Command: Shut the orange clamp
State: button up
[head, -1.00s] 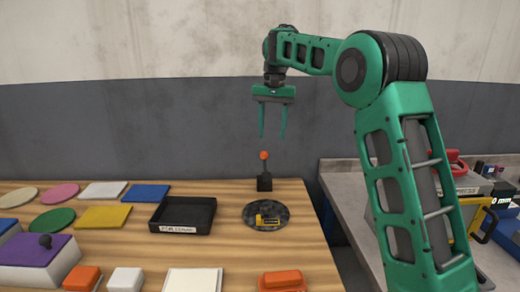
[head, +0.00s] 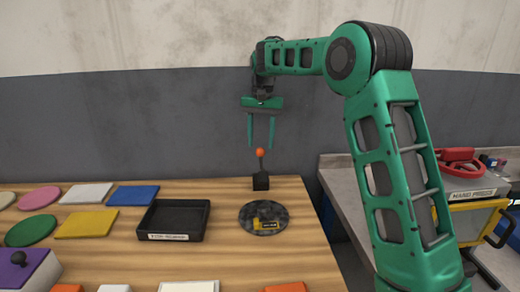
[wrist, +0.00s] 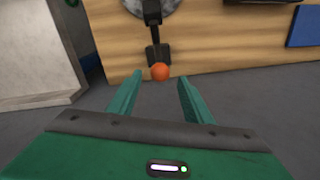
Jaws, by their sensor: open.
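The orange clamp is a short dark lever with an orange ball (head: 259,152) standing up from a black block (head: 261,182) at the table's back edge. My gripper (head: 261,146) is open, and its two green fingers point down around the ball's height in the head view. In the wrist view the ball (wrist: 159,72) shows between and just beyond the open fingertips (wrist: 156,79). I cannot tell whether the fingers are level with it in depth. Nothing is held.
A black labelled tray (head: 174,237) sits left of the turntable. Several flat coloured pieces, including a blue one (head: 134,195), lie further left. A grey bench with a red-handled press (head: 458,160) stands at the right.

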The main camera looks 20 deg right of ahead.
jog(key=shift+f, duration=1.6)
